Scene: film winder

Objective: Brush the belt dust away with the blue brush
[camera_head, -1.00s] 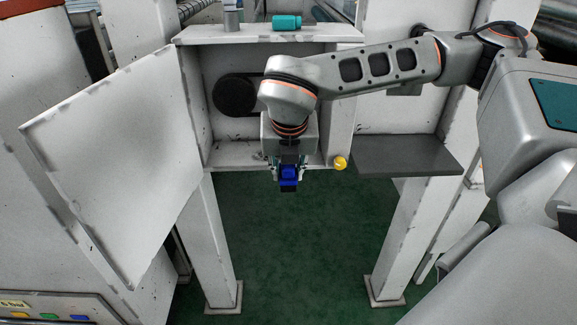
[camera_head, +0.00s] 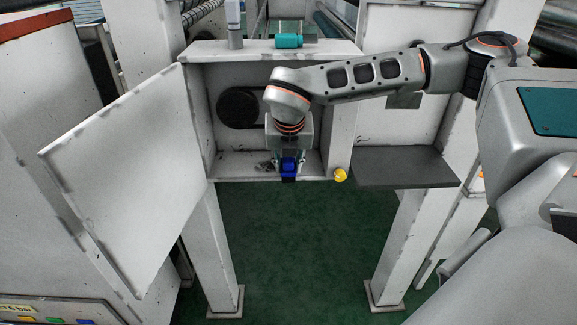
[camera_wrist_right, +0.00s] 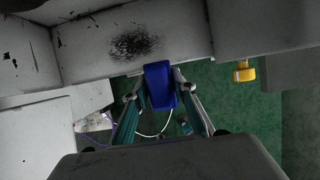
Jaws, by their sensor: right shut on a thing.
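My right gripper (camera_head: 288,158) is shut on the blue brush (camera_head: 289,167), at the front edge of the open white cabinet's floor (camera_head: 232,166). In the right wrist view the brush (camera_wrist_right: 159,86) sits between the two fingers, its far end just at the near side of a dark dust patch (camera_wrist_right: 136,44) on the white surface. I cannot tell whether it touches. In the head view some dark dust (camera_head: 265,167) shows just left of the brush. A black round pulley (camera_head: 238,108) with a belt is on the cabinet's back wall, partly hidden by my arm. My left gripper is not in view.
The cabinet door (camera_head: 130,180) hangs open to the left. A yellow knob (camera_head: 340,175) sticks out at the cabinet's lower right corner, close to my gripper. A grey shelf (camera_head: 405,167) is to the right. A teal cylinder (camera_head: 288,41) lies on top. Green floor below is clear.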

